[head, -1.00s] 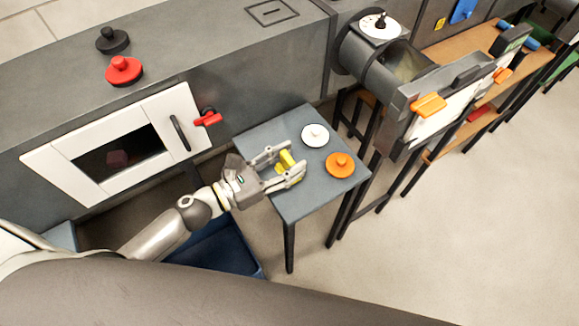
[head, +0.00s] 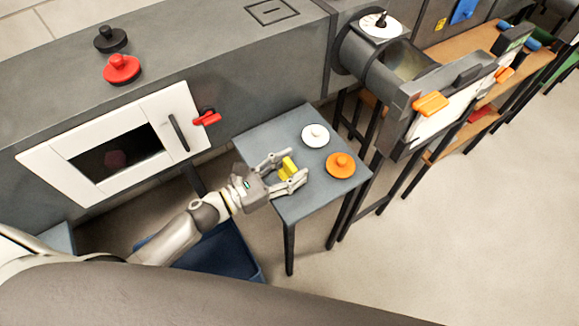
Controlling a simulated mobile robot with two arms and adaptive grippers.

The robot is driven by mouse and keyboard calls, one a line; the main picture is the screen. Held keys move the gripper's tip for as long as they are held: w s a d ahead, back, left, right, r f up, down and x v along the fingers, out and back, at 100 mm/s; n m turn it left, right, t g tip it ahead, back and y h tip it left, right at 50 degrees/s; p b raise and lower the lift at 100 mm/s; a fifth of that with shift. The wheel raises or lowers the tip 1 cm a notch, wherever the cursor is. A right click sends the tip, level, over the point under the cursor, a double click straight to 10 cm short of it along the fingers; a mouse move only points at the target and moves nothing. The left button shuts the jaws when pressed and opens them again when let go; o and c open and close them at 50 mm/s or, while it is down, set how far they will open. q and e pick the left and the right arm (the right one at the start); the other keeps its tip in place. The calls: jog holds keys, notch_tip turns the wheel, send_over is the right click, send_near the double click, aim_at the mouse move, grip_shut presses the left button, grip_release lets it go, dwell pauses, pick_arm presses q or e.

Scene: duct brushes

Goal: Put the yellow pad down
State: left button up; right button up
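The yellow pad (head: 288,168) stands on the small grey table (head: 299,208), near its left part. My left gripper (head: 293,167) is open at the table, its two fingers apart on either side of the pad. A gap shows between the pad and at least the near finger. The pad's lower part is partly hidden by that finger. My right gripper is not in view.
A white knobbed pad (head: 315,135) and an orange one (head: 340,165) sit on the same table. Black (head: 111,39) and red (head: 121,69) ones stand on the grey duct. A blue bin (head: 225,252) is below my arm. A white-framed door (head: 118,148) is at left.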

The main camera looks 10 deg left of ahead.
pick_arm(q)
jog(key=shift+o, duration=1.1)
jog(key=shift+r, duration=0.1)
jog(key=shift+s, duration=0.1)
jog(key=b+v, duration=0.1)
jog(key=v, duration=1.1)
